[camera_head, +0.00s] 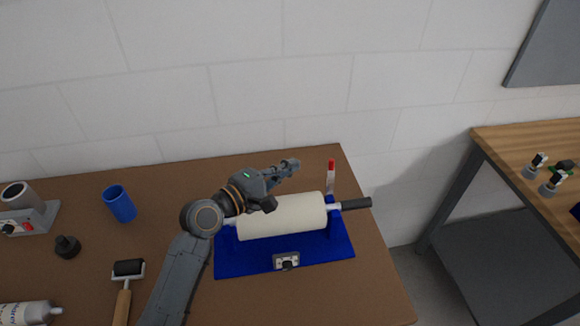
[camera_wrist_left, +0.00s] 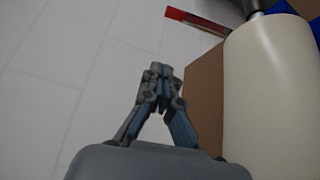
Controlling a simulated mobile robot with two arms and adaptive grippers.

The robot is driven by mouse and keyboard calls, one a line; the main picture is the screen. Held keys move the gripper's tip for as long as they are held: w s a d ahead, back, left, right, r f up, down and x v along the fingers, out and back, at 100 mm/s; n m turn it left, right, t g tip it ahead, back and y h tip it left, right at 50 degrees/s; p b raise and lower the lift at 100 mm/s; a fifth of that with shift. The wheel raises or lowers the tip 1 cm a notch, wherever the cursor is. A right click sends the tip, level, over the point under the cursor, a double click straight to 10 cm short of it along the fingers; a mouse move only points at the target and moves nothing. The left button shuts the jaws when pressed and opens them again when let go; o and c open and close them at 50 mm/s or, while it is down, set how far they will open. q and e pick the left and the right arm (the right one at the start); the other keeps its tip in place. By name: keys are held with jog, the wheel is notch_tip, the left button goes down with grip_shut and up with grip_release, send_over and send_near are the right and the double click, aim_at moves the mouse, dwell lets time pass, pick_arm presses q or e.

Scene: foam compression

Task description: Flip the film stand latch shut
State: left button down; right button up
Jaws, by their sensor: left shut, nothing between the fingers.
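The film stand (camera_head: 338,243) is a blue base on the brown table, holding a cream film roll (camera_head: 283,216) on a rod with a dark handle at its right end. The latch (camera_head: 331,175), a thin bar with a red tip, stands upright behind the roll's right end. My left gripper (camera_head: 290,165) is shut and empty, above and behind the roll, left of the latch and apart from it. In the left wrist view, the closed fingertips (camera_wrist_left: 158,72) lie left of the roll (camera_wrist_left: 272,95), with the red latch (camera_wrist_left: 195,22) beyond them. My right gripper is not in view.
On the brown table (camera_head: 165,250) at left are a blue cup (camera_head: 119,204), a black knob-like object (camera_head: 67,247), a small roller (camera_head: 128,270), a bottle (camera_head: 25,313) and a grey device (camera_head: 30,220). A white wall rises behind. A wooden bench (camera_head: 520,135) stands at right.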

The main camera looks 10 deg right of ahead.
aim_at(330, 179)
pick_arm(q)
jog(key=d+p, duration=0.4)
jog(key=d, duration=0.3)
jog(key=shift+w, duration=0.2)
